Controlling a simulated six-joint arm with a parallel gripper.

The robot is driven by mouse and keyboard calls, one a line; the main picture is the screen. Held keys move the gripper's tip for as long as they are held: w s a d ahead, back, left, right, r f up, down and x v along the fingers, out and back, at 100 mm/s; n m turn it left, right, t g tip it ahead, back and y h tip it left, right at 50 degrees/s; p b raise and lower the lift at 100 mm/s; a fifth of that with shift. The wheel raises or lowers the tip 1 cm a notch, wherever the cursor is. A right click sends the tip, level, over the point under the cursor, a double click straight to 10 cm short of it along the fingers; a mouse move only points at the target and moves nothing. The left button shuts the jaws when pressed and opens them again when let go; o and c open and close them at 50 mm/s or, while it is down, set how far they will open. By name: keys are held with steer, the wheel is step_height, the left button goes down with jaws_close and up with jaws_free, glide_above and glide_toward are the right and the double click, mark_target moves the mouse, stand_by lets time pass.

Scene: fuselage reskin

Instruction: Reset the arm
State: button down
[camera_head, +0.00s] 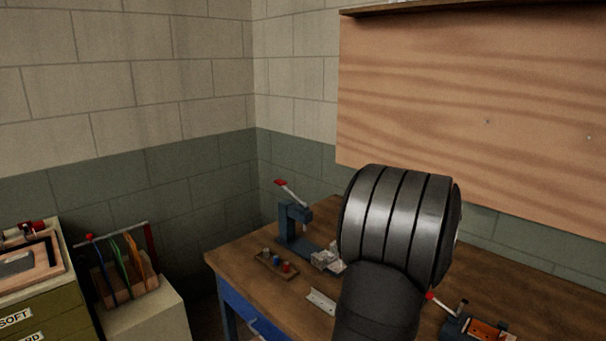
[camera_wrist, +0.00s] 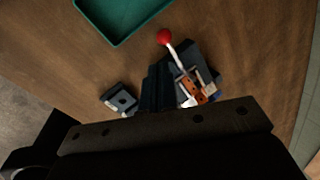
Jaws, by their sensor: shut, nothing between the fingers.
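My gripper (camera_wrist: 158,72) shows in the wrist view as dark fingers, shut and empty, pointing down over the brown workbench (camera_wrist: 60,45). The gripper's fingers are beside a dark fixture (camera_wrist: 207,62) with an orange block and a red-knobbed lever; I cannot tell the height between them. In the head view my dark arm link stands in front of the workbench (camera_head: 235,262), and the gripper itself is hidden there.
In the wrist view a teal tray (camera_wrist: 112,35) and a small grey-blue block (camera_wrist: 119,98) lie nearby. In the head view a blue lever press (camera_head: 290,225), a small tray of parts (camera_head: 277,266) and the red-knobbed fixture (camera_head: 470,328) stand on the bench. A wooden panel (camera_head: 470,90) hangs behind.

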steer(key=a+r, duration=0.4)
steer(key=r, duration=0.2)
steer(key=m+t+y, duration=0.2)
steer(key=t+y, duration=0.6)
steer(key=t, duration=0.1)
glide_toward(468, 303)
steer(key=x, duration=0.5)
steer(key=shift+w+r, duration=0.15)
steer(key=shift+r, duration=0.15)
steer(key=shift+s+d+f, duration=0.15)
steer(key=shift+s, duration=0.35)
